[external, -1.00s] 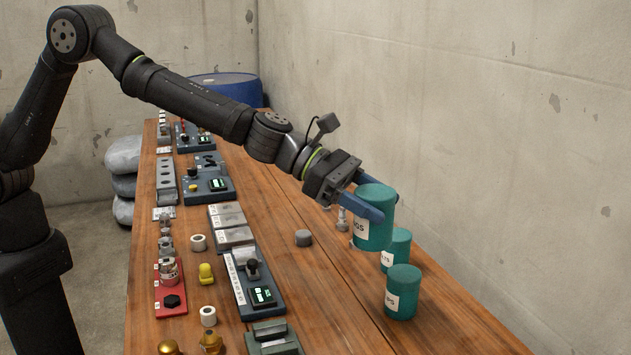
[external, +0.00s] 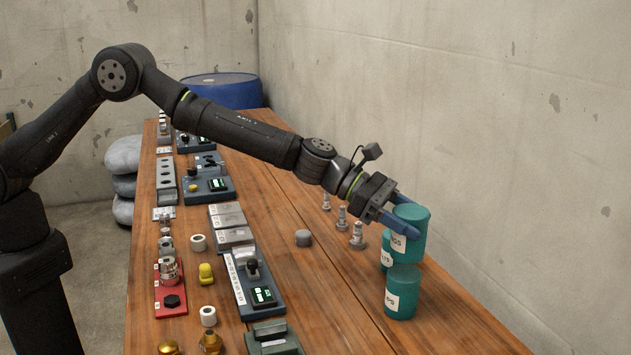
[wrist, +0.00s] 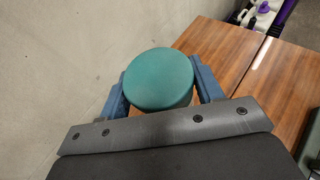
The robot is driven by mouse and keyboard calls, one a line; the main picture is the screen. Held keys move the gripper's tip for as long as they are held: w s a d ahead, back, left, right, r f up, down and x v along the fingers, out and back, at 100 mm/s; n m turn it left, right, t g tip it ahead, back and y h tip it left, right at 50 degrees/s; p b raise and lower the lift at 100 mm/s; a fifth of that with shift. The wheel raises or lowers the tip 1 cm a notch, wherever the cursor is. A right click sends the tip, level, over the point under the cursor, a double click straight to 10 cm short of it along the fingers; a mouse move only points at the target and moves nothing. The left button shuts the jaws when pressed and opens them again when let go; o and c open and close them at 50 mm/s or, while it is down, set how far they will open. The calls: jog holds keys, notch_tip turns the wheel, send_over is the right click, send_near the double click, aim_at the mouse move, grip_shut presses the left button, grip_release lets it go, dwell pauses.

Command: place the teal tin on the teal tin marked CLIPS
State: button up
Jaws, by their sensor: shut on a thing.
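My gripper (external: 410,216) is shut on a large teal tin (external: 411,243), with one blue finger on each side. The tin is upright, its white label ending in "GS". In the wrist view the held tin's round lid (wrist: 160,78) sits between the fingers. A teal tin (external: 403,300) whose label seems to end in "PS" stands on the table just in front of and below the held tin in the picture. A smaller teal tin (external: 386,256), label partly readable, stands behind it, mostly hidden by the held tin. No contact between the held tin and the others can be confirmed.
Several metal fittings (external: 342,217) and a grey cap (external: 303,238) stand left of the tins. Devices on blue bases (external: 262,291) and a red plate (external: 171,300) line the left side. The concrete wall runs along the right. Bare wood lies around the front tin.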

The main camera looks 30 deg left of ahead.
jog(key=shift+f, duration=1.8)
jog(key=shift+f, duration=0.15)
jog(key=o, duration=1.2)
jog(key=shift+r, duration=0.2)
jog(key=v, duration=1.2)
